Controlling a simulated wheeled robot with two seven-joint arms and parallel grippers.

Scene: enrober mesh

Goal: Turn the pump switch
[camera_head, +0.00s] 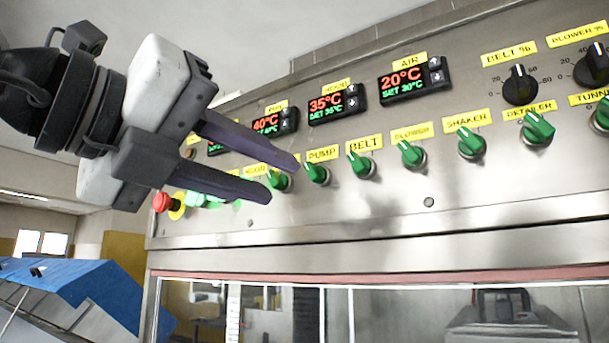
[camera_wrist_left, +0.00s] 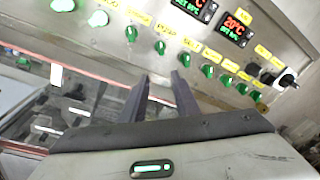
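The pump switch (camera_head: 317,173) is a green knob below the yellow PUMP label (camera_head: 322,153) on the steel control panel. In the left wrist view the fingers (camera_wrist_left: 160,77) point toward the panel. My right gripper is not in view.
More green knobs line the row, including belt (camera_head: 361,165) and blower (camera_head: 410,155). A red emergency button (camera_head: 162,202) is at the left end. Temperature displays (camera_head: 333,106) and black dials (camera_head: 520,86) sit above. Windows lie below the panel.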

